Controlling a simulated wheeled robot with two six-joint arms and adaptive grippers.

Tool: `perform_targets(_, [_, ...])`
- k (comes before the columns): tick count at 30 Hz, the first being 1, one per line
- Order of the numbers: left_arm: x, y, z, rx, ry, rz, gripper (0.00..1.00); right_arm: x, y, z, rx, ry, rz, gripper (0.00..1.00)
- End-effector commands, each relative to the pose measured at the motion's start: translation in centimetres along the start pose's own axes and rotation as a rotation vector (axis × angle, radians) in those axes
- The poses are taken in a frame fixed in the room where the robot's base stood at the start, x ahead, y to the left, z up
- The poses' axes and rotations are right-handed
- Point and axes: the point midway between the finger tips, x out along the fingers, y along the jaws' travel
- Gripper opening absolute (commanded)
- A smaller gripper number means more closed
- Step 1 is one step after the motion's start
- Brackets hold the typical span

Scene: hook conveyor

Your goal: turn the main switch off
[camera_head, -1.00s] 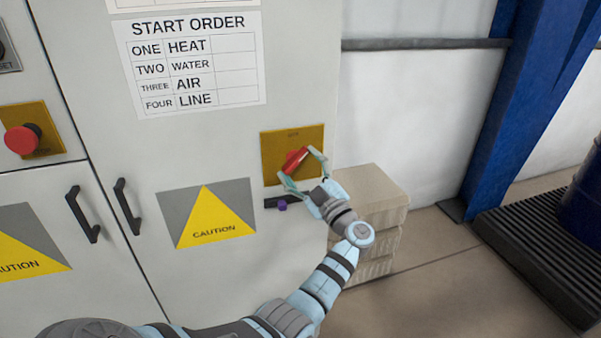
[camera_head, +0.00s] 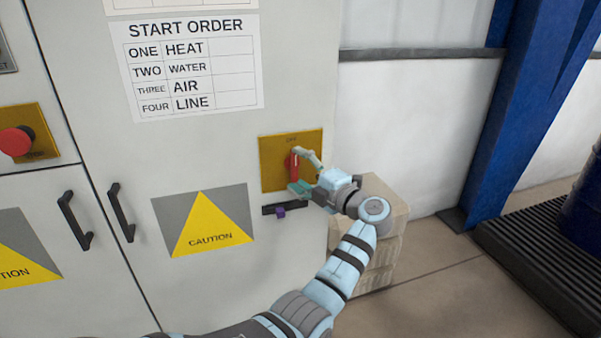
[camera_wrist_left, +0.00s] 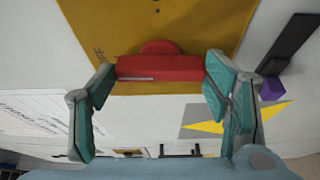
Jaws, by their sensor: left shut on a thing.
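The main switch is a red handle (camera_head: 293,165) on a yellow plate (camera_head: 270,178) on the pale cabinet door. The handle stands upright below a small label that seems to read OFF. My left gripper (camera_head: 302,172) is shut on the handle, one finger at its upper end and one at its lower end. In the left wrist view, the red handle (camera_wrist_left: 160,68) lies across between the two teal fingertips, with the yellow plate (camera_wrist_left: 215,25) behind it. My right gripper is out of view.
A dark latch with a purple piece (camera_head: 280,211) sits just below the plate. A caution sign (camera_head: 170,212), black door handles (camera_head: 121,212) and a red push button (camera_head: 15,141) are to the left. Pale stacked blocks (camera_head: 385,225) stand behind my arm.

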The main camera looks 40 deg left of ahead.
Motion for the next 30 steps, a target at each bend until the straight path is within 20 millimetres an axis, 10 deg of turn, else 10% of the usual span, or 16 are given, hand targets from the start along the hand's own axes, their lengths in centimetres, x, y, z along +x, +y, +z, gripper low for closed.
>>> perform_targets(18, [-0.03,-0.07,-0.01,-0.048,0.0,-0.023,0.42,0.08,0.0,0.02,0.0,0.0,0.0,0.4])
perform_targets(19, [-0.03,-0.07,-0.01,-0.048,0.0,-0.023,0.71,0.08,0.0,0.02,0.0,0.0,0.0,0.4])
perform_targets(22, [-0.02,-0.06,-0.02,-0.047,0.0,-0.022,0.87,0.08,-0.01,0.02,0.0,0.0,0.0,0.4])
perform_targets(30, [0.0,0.02,-0.03,-0.047,0.001,-0.02,0.9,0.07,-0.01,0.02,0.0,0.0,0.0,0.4])
